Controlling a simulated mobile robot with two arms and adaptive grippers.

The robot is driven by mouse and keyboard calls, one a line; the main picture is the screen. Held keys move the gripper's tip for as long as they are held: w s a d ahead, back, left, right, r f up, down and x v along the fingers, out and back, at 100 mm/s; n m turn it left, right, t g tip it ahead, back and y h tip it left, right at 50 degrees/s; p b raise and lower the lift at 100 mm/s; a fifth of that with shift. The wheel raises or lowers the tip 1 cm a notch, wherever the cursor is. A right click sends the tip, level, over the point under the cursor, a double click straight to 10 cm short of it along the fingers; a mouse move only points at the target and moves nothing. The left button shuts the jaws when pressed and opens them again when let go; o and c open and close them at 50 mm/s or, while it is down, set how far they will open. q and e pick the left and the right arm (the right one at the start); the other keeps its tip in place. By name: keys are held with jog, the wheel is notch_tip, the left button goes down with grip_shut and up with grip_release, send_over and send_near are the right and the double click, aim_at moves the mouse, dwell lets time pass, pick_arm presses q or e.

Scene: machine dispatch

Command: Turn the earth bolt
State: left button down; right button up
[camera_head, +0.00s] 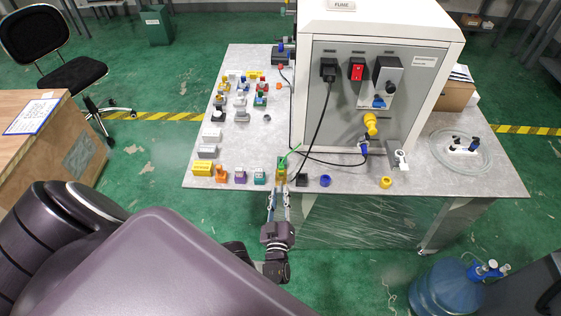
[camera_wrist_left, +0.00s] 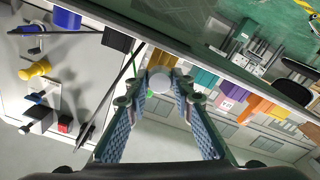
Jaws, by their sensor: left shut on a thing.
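My left gripper (camera_head: 279,191) reaches the front edge of the grey table from below. It is shut on a round, pale bolt head, which I take to be the earth bolt (camera_wrist_left: 160,81); it shows between the fingertips (camera_wrist_left: 159,92) in the left wrist view. In the head view the gripper hides the bolt. A green lead (camera_head: 291,156) rises from the block. My right gripper is in neither view.
A large grey machine (camera_head: 435,75) with a yellow knob (camera_head: 370,123) stands on the table behind. Orange, purple and teal blocks (camera_head: 260,176) line the edge to the left.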

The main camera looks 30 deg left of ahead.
pick_arm(q)
jog(key=shift+w+a+r, duration=0.15)
jog(key=shift+a+r, duration=0.2)
jog(key=shift+a, duration=0.05)
jog(key=shift+d+f+m, duration=0.25)
jog(key=shift+m, duration=0.05)
jog(key=c, duration=1.7)
grip_release()
jog(key=shift+f, duration=0.1)
jog(key=shift+o, duration=0.2)
